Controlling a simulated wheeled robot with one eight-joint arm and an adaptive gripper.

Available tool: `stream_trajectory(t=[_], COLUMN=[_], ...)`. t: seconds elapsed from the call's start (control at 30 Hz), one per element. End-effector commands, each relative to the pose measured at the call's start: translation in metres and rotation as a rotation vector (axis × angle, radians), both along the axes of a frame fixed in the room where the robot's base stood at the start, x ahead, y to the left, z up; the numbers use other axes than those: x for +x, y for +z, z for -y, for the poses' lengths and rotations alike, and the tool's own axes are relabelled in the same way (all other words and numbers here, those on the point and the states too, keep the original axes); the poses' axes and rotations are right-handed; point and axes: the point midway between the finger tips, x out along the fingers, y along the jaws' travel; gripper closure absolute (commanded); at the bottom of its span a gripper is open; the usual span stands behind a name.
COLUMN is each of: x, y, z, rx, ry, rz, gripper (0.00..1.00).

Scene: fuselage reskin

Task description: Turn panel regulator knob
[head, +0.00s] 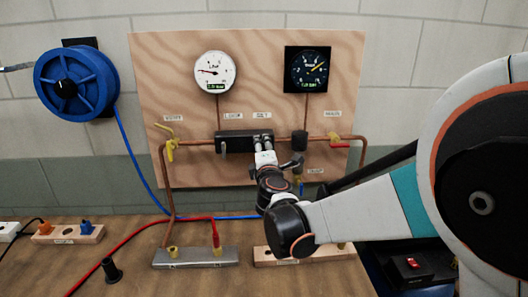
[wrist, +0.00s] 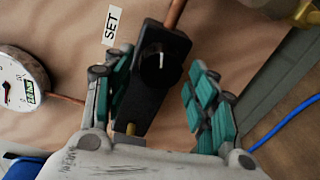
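The black regulator body (head: 232,143) is mounted in the copper line on the wooden panel (head: 150,90). Its round black knob (wrist: 160,66) with a white pointer mark shows in the wrist view, beside a "SET" label (wrist: 110,25). My gripper (head: 263,140) reaches the right part of the regulator and hides the knob in the head view. In the wrist view my gripper (wrist: 161,88) is open, its teal-padded fingers on either side of the regulator with gaps visible. I cannot tell whether the fingertips touch anything.
A white gauge (head: 214,72) and a dark gauge (head: 307,69) sit above the regulator. A yellow-handled valve (head: 169,142) is at left, and a red-handled valve (head: 340,145) at right. A blue hose reel (head: 75,84) hangs far left. The bench (head: 130,262) carries cables and fittings.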

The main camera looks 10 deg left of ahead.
Motion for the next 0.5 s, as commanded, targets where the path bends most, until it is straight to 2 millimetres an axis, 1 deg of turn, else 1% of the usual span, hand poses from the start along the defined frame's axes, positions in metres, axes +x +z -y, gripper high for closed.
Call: stream_trajectory(t=[0.33,0.43,0.5], x=[-0.001,-0.01,-0.02], y=[0.001,0.001,0.002], z=[0.001,0.002,0.004], rx=[0.0,-0.001,-0.001], ry=[0.0,0.0,0.001], rz=[0.0,0.0,0.0], gripper=[0.42,0.42,0.42])
